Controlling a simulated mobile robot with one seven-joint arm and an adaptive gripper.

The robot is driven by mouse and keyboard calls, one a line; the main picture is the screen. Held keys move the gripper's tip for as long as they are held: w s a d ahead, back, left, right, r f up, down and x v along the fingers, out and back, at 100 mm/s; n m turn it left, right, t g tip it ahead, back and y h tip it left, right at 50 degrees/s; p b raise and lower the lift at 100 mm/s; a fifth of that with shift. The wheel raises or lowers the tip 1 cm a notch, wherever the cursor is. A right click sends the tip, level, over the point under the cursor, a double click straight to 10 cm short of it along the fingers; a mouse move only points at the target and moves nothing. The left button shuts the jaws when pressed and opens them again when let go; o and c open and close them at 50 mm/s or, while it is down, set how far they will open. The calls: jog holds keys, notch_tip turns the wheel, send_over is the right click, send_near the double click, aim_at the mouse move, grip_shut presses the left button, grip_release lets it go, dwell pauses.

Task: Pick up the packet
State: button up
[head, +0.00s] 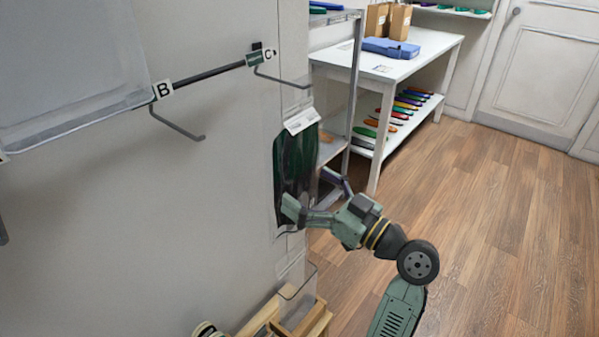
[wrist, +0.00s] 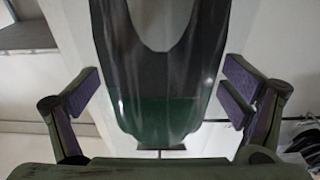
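The packet (head: 294,160) is a dark green and black pouch with a white header card at its top. It hangs upright near the edge of the pale wall in the head view. In the wrist view the packet (wrist: 160,75) fills the middle, dark with a green lower band and a narrow bottom end. My gripper (head: 310,193) is at the packet's lower part, with its fingers spread. In the wrist view the fingers (wrist: 162,95) stand on either side of the packet, with a visible gap on each side. What holds the packet up is not clear.
Rail hooks labelled B (head: 163,90) and C (head: 262,57) stick out from the wall. A metal shelf rack (head: 352,90) stands just behind the packet. A white table (head: 420,55) with boxes and coloured insoles is beyond. A wooden crate (head: 305,318) sits below. The floor (head: 490,200) at right is clear.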

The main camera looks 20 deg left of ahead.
jog(key=c, duration=1.3)
jog(key=shift+r, duration=0.1)
